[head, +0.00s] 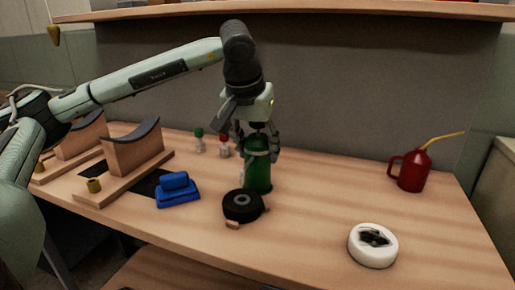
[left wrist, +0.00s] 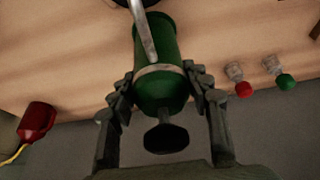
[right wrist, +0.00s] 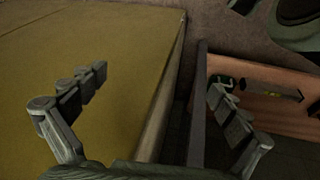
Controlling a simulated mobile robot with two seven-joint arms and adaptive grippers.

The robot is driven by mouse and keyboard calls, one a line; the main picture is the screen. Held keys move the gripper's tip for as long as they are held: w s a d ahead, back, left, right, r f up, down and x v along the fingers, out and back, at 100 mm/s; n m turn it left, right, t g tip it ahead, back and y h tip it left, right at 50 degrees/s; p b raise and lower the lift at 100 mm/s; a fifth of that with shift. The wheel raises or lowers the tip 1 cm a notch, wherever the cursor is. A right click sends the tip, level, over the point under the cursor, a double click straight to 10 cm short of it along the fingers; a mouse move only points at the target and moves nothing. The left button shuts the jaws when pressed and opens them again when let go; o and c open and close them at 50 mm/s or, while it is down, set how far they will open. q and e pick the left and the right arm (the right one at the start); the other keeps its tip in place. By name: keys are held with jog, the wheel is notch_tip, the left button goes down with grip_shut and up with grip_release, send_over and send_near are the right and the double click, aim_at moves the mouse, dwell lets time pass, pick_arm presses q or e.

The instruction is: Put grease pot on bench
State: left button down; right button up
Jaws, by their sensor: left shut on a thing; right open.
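The green grease pot (head: 258,174) is upright at the middle of the wooden bench (head: 310,215), behind a black ring-shaped roll. My left gripper (head: 257,146) comes down from above and is shut on the pot's upper part. In the left wrist view the pot (left wrist: 158,92) shows a pale metal band, a thin metal lever and a dark knob, with the fingers (left wrist: 160,84) on both sides. The pot's base is on or just above the bench top; I cannot tell which. My right gripper (right wrist: 158,82) is open and empty, away from the bench top.
The black roll (head: 242,206) is close in front of the pot. A blue block (head: 177,190) and wooden cradles (head: 134,155) are left; small bottles (head: 199,142) stand behind. A red oil can (head: 412,172) and white round dish (head: 372,246) are right. Bench between them is clear.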

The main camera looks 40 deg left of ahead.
aim_at(251, 159)
jog(key=shift+s, duration=0.1)
pick_arm(q)
jog(key=c, duration=1.1)
grip_release()
jog(key=o, duration=0.4)
pick_arm(e)
jog(key=shift+r, duration=0.3)
pick_arm(q)
jog(key=shift+r, duration=0.15)
jog(key=shift+s+d+r, duration=0.1)
jog(key=shift+s+r, duration=0.05)
jog(key=shift+r, duration=0.3)
jog(key=v, duration=1.1)
jog(key=shift+s+p, duration=0.1)
jog(key=shift+p, duration=0.3)
pick_arm(e)
jog(key=x, duration=0.2)
jog(key=shift+f, duration=0.45)
